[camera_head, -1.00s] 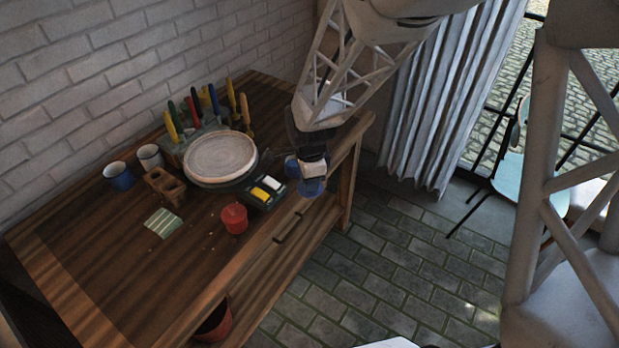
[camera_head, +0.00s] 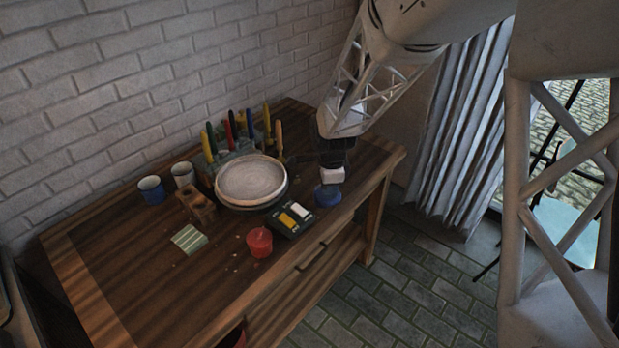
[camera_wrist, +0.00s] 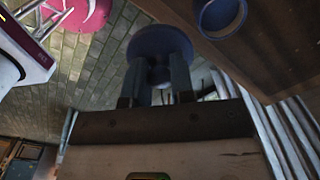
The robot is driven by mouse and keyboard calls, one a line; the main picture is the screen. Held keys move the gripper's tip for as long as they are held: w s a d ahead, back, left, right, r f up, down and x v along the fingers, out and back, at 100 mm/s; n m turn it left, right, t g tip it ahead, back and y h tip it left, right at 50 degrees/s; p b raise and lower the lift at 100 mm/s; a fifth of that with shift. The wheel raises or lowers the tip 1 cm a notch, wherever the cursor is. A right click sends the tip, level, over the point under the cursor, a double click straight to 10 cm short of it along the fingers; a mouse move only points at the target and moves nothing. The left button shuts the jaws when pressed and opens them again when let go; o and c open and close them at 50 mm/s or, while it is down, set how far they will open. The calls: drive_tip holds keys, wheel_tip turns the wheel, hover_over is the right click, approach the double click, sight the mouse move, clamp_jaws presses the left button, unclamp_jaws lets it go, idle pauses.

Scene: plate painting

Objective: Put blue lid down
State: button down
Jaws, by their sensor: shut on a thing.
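The blue lid (camera_wrist: 160,42) is a round disc at my fingertips in the wrist view. My gripper (camera_wrist: 161,74) is shut on its knob and holds it with grey floor behind it. An open round blue pot (camera_wrist: 222,15) stands on the wooden table, up and to the right of the lid in that view, apart from it. In the head view my gripper (camera_head: 332,176) is over the table's right front part. One blue shape shows just below it, and I cannot tell lid from pot there.
The table (camera_head: 120,270) holds a round white plate (camera_head: 250,180), a paint tray (camera_head: 291,219), a red cup (camera_head: 259,242), a wooden block (camera_head: 195,205), two mugs (camera_head: 152,190) and a rack of several coloured tools (camera_head: 238,130). The table's left front part is mostly clear.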

hover_over(309, 176)
drive_tip(key=shift+f+m, duration=0.1)
drive_tip(key=shift+m, duration=0.2)
drive_tip(key=shift+f, duration=0.1)
drive_tip(key=shift+f, duration=3.05)
drive_tip(key=shift+f, duration=0.1)
drive_tip(key=shift+f, duration=1.75)
drive_tip(key=shift+f, duration=0.15)
drive_tip(key=c, duration=1)
unclamp_jaws()
